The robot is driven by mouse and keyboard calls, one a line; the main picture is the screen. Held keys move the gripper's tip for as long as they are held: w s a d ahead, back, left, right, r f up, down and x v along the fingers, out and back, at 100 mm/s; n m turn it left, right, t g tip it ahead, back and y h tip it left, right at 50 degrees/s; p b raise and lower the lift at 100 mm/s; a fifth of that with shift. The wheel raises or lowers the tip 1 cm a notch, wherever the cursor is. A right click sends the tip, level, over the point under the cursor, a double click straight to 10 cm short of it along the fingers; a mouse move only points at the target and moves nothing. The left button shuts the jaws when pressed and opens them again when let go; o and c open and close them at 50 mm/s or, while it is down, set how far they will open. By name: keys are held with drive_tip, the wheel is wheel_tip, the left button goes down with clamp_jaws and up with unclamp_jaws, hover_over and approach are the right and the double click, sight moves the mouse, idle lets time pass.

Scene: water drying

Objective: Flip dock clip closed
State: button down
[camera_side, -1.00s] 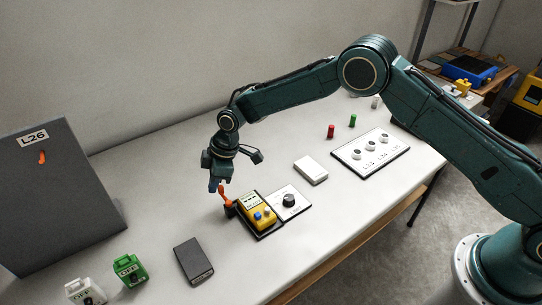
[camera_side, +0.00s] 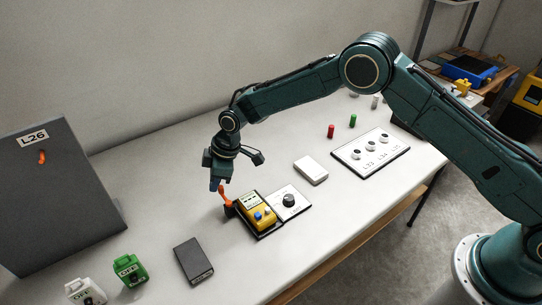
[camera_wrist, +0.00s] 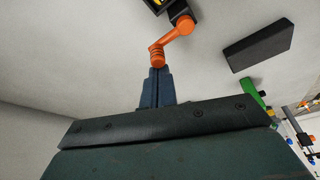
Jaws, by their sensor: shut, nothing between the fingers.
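The orange dock clip (camera_side: 226,196) is a bent lever at the left edge of the black dock (camera_side: 267,234). It stands up from its black hinge. The dock holds a yellow device (camera_side: 257,212) with a blue button. My gripper (camera_side: 217,187) is shut and empty, pointing down just above and beside the clip's upper end. In the wrist view the clip (camera_wrist: 176,38) runs from the dark hinge to a ribbed knob right at my closed fingertips (camera_wrist: 157,72). I cannot tell whether they touch it.
A white panel with a black knob (camera_side: 290,201) adjoins the dock on the right. A dark grey box (camera_side: 193,261) lies in front, with green (camera_side: 129,269) and white padlock-like blocks to its left. A grey panel marked L26 (camera_side: 58,190) stands at left. The table behind the clip is clear.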

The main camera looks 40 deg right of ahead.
drive_tip(key=shift+d+m, duration=0.15)
drive_tip(key=shift+m, duration=0.25)
drive_tip(key=d+m, duration=0.1)
drive_tip(key=m, duration=0.1)
drive_tip(key=m+t+h, duration=0.1)
drive_tip(key=m, duration=0.1)
drive_tip(key=shift+d, duration=0.4)
drive_tip(key=m, duration=0.1)
drive_tip(key=d+m+h, duration=0.1)
drive_tip(key=m, duration=0.1)
drive_tip(key=s+m, duration=0.1)
drive_tip(key=m, duration=0.1)
drive_tip(key=shift+d+t, duration=0.35)
drive_tip(key=shift+t, duration=0.05)
drive_tip(key=m+h, duration=0.1)
drive_tip(key=m, duration=0.1)
drive_tip(key=s+d+m+h, duration=0.1)
drive_tip(key=m, duration=0.1)
drive_tip(key=shift+s+d+m, duration=0.15)
drive_tip(key=shift+s+m, duration=0.05)
drive_tip(key=shift+m, duration=0.2)
drive_tip(key=shift+a, duration=0.2)
drive_tip(key=shift+s+a, duration=0.2)
drive_tip(key=shift+a, duration=0.35)
drive_tip(key=shift+w, duration=0.15)
